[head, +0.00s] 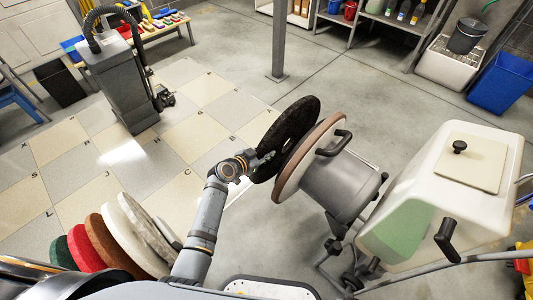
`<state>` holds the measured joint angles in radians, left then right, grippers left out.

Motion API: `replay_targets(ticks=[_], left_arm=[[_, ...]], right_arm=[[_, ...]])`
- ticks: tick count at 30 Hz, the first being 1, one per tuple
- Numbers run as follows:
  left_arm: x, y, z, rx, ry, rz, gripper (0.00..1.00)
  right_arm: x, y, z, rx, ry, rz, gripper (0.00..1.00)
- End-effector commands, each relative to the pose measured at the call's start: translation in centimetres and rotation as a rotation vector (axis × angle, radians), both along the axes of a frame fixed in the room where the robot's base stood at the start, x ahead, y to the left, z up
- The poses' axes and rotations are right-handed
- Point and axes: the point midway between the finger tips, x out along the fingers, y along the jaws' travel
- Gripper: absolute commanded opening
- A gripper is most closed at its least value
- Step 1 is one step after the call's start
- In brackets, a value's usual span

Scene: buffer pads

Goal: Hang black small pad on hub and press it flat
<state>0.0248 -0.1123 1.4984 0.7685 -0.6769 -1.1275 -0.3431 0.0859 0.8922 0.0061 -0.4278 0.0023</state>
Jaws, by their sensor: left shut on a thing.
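A black round pad (291,120) stands nearly upright just left of the floor machine's tan-brown disc (296,178). The disc is on the machine's grey drum (340,185). My left gripper (264,158) is shut on the pad at its left side. I cannot tell whether the pad touches the disc. The hub is hidden behind the pad and disc. My right gripper is not in view.
Several pads in green, red, brown and white (128,232) stand in a row at the lower left. A white tank (405,215) is at the right. A grey post (279,40) stands behind. The checkered floor (150,160) at the left is mostly clear.

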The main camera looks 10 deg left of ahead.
Motion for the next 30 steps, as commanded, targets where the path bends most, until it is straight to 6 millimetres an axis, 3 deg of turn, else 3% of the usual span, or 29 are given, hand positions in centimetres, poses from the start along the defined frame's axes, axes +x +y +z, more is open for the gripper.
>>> replay_targets(ticks=[30], left_arm=[[-0.7,-1.1,0.1,0.000,-0.002,0.000,0.00]], right_arm=[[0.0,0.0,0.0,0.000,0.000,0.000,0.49]])
